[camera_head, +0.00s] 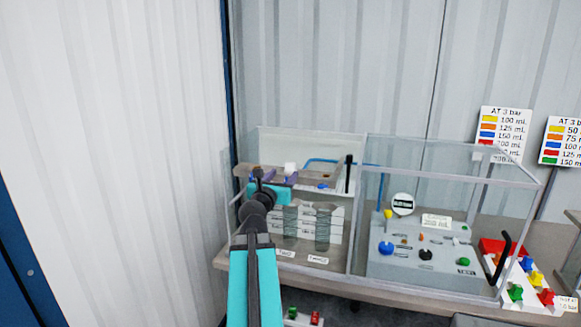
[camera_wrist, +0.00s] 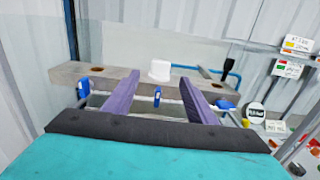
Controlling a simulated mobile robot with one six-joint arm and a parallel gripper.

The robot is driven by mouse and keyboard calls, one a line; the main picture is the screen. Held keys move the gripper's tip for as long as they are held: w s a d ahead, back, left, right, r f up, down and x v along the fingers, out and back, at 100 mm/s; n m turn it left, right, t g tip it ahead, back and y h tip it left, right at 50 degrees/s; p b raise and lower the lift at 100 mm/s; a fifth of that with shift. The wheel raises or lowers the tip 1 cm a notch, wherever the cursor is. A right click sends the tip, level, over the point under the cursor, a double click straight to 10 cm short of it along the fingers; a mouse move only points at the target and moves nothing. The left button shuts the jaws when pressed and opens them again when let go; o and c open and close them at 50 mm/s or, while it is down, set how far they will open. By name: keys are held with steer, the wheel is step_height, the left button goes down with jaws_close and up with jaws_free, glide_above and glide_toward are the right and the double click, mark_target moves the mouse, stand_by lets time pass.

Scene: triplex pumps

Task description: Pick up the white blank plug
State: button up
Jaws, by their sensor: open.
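The white blank plug (camera_wrist: 160,70) stands upright on a grey-brown bar in the wrist view, beyond the fingertips and roughly midway between them. It also shows in the head view (camera_head: 290,169) as a small white block at the far side of my gripper. My gripper (camera_wrist: 161,83) is open and empty, with its two purple fingers pointing towards the bar, one on each side of the plug's line. In the head view my gripper (camera_head: 278,179) reaches into the upper left part of the clear case. How far the plug is from the fingertips is hard to tell.
The grey-brown bar (camera_wrist: 72,76) has holes near its ends and blue fittings below it. Blue tubing (camera_head: 322,160) and a black handle (camera_head: 348,174) stand right of the gripper. Clear case walls (camera_head: 450,172) surround a grey pump unit (camera_head: 400,262) at the right.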

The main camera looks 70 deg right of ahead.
mark_target(289, 167)
steer(key=shift+w+d, duration=0.15)
steer(key=shift+d, duration=1.65)
steer(key=shift+p, duration=0.3)
steer(key=shift+w+d+p, duration=0.1)
steer(key=shift+d+p, duration=0.7)
steer(key=shift+d, duration=1.8)
steer(key=c, duration=1.2)
steer(key=shift+o, duration=0.2)
steer(key=shift+r, duration=0.15)
steer(key=shift+r+p, duration=0.3)
steer(key=shift+r, duration=4.6)
